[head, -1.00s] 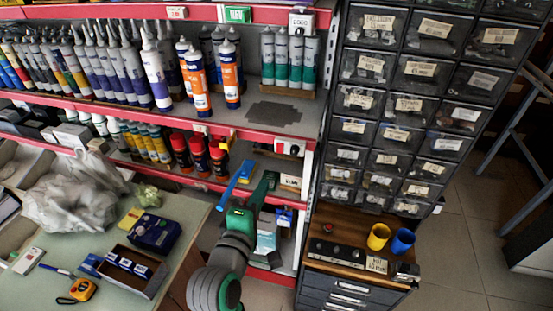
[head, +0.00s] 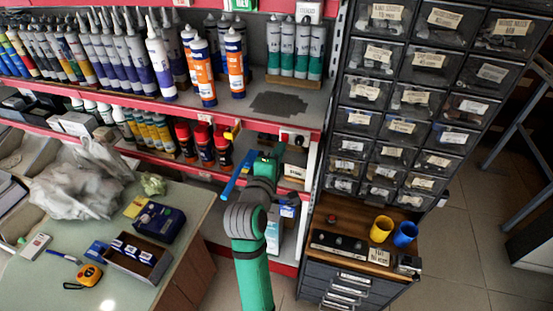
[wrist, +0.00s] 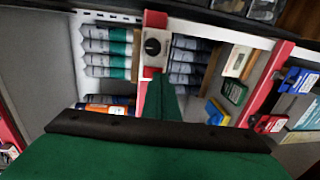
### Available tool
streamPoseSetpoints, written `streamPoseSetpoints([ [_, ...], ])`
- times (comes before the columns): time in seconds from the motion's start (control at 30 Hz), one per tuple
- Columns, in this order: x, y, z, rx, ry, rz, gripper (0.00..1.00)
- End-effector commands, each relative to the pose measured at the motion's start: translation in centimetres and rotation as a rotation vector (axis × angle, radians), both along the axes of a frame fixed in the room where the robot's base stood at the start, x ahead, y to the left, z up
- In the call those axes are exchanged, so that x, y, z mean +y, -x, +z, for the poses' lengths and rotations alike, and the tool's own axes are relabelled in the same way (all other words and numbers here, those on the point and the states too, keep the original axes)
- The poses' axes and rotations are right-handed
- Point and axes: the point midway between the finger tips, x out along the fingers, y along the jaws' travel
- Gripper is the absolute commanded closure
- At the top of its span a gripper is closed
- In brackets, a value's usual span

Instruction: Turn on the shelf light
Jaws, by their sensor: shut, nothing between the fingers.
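A white switch box with a round black knob (wrist: 153,46) sits on the red shelf edge, straight ahead in the wrist view. I take it to be the small white box (head: 293,138) on the middle shelf's front edge in the head view. My gripper (head: 267,163) is shut and empty, just below and left of that box. In the wrist view its narrow green fingers (wrist: 161,90) point at the box, their tip just under the knob. I cannot tell whether they touch. No lamp is clearly visible.
Teal-ended tubes (head: 295,50) stand on the shelf above. Spray cans (head: 203,145) and a blue-handled item (head: 238,176) are left of my gripper. A drawer cabinet (head: 410,100) stands close on the right. A cluttered counter (head: 190,235) is at lower left.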

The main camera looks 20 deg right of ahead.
Motion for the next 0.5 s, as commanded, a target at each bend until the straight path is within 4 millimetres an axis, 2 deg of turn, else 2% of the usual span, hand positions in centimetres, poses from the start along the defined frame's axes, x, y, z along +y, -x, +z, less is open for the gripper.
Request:
streamPoseSetpoints([
  [0.5,-0.94,-0.67,-0.13,0.000,0.000,-0.006,1.00],
])
